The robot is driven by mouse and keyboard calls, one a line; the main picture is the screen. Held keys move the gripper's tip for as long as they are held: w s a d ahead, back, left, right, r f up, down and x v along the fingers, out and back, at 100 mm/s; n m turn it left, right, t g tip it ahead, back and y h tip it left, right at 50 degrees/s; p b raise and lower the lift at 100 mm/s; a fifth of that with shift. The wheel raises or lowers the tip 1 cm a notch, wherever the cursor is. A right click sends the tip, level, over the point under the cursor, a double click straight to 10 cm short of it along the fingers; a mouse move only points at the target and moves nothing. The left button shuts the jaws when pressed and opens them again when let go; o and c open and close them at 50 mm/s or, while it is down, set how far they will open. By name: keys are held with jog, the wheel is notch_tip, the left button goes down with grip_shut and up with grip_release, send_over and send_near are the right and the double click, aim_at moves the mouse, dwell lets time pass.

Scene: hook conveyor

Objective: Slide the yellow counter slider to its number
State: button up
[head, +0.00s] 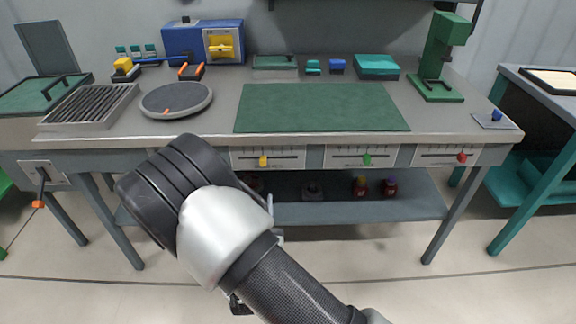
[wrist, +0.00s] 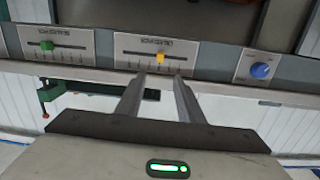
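The yellow counter slider (head: 263,161) sits on a white scale panel on the workbench's front edge, left of the scale's middle in the head view. In the wrist view, where left and right are swapped, the yellow slider (wrist: 161,57) is right of the scale's middle. The scale marks and lettering are too small to read. My gripper (wrist: 160,76) is open and empty, its two fingers apart. In the wrist view the yellow slider shows just beyond and between the fingertips; contact cannot be told.
A green slider (head: 367,159) and a red slider (head: 462,157) have panels farther right. A blue knob (wrist: 260,70) is beside the yellow slider's panel. A lever with an orange tip (head: 38,204) hangs at left. Bottles (head: 360,186) stand on the lower shelf (head: 330,212).

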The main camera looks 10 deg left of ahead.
jog(key=f, duration=0.1)
jog(key=b, duration=0.2)
send_near(263, 163)
jog(key=shift+n+t, duration=0.3)
jog(key=x, duration=0.9)
jog(key=shift+f, duration=0.3)
jog(key=shift+c, duration=0.2)
grip_shut()
